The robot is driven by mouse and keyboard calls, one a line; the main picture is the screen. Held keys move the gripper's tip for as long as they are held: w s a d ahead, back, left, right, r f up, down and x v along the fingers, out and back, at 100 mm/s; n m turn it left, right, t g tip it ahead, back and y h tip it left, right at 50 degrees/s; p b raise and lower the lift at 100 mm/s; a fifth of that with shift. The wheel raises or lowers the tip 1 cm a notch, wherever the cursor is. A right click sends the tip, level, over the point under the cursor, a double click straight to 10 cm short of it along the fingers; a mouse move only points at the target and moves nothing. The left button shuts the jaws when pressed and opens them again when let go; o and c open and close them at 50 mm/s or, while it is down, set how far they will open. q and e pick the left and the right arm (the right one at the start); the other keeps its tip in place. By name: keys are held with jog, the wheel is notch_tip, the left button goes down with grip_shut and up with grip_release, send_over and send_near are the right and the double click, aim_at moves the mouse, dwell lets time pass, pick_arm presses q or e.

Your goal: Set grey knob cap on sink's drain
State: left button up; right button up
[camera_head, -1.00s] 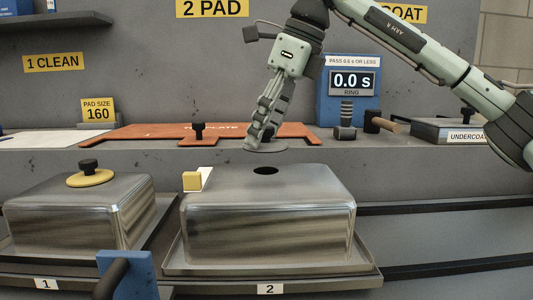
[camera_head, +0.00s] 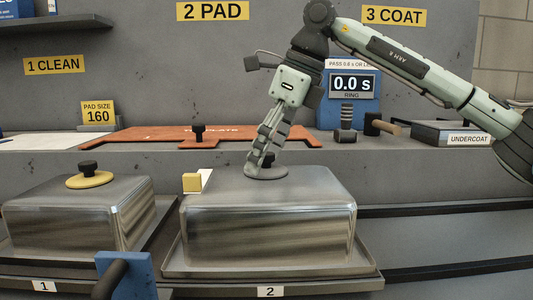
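The grey knob cap (camera_head: 278,173), a flat grey disc with a black knob, sits at the top of the middle sink (camera_head: 270,232), which stands upside down. The disc covers the spot of the drain hole, so the hole is hidden. The disc looks flat against the sink top; I cannot tell whether a small gap remains. My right gripper (camera_head: 256,163) points down from above with its fingers at the knob, and it appears shut on it. My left gripper is not in view.
A yellow knob cap (camera_head: 90,179) sits on the left sink (camera_head: 75,218). A yellow block (camera_head: 191,181) is beside the middle sink's top. A blue block with dark handle (camera_head: 132,280) stands in front. Behind are an orange template (camera_head: 150,137), a mallet (camera_head: 381,125) and an undercoat box (camera_head: 452,134).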

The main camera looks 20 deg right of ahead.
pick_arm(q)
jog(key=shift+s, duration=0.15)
pick_arm(e)
jog(key=shift+r, duration=0.2)
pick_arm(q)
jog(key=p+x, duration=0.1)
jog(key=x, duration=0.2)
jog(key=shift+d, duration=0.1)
pick_arm(e)
jog(key=v, duration=1.2)
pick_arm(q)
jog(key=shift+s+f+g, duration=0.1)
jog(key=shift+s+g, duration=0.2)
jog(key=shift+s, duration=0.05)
pick_arm(e)
jog(key=shift+a, duration=0.1)
